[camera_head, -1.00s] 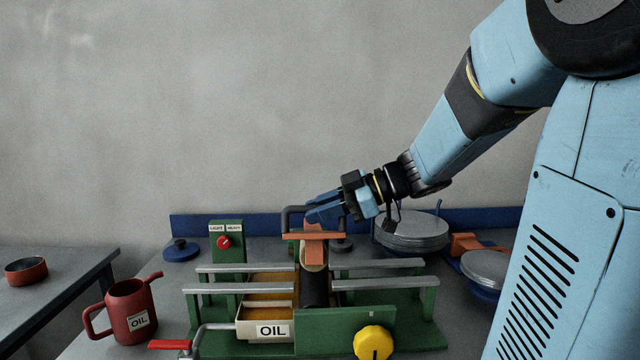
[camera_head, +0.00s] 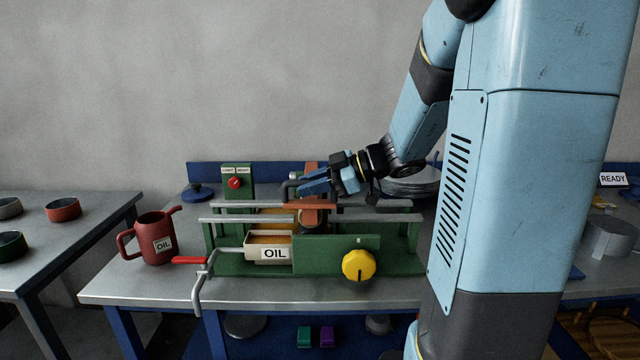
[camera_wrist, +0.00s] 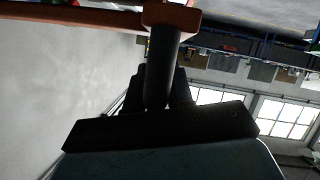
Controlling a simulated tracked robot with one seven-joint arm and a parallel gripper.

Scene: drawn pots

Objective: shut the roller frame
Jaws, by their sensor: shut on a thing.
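The roller frame (camera_head: 311,206) shows as an orange crossbar with an orange upright behind it, above the green machine (camera_head: 325,256). Its dark grey handle sticks up at the bar. My gripper (camera_head: 304,186) is shut on this handle, just above the crossbar. In the wrist view the dark round handle (camera_wrist: 163,68) runs from the orange bar (camera_wrist: 85,16) down between my fingers. The roller under the frame is mostly hidden behind the green front plate. I cannot tell from here how far the frame is lowered.
The oil tray (camera_head: 268,252), red-handled crank (camera_head: 190,261) and yellow knob (camera_head: 359,265) are on the machine's front. A red oil can (camera_head: 156,240) stands left. A light/heavy switch (camera_head: 236,183) is behind. Stacked plates (camera_head: 412,187) are partly hidden by my arm.

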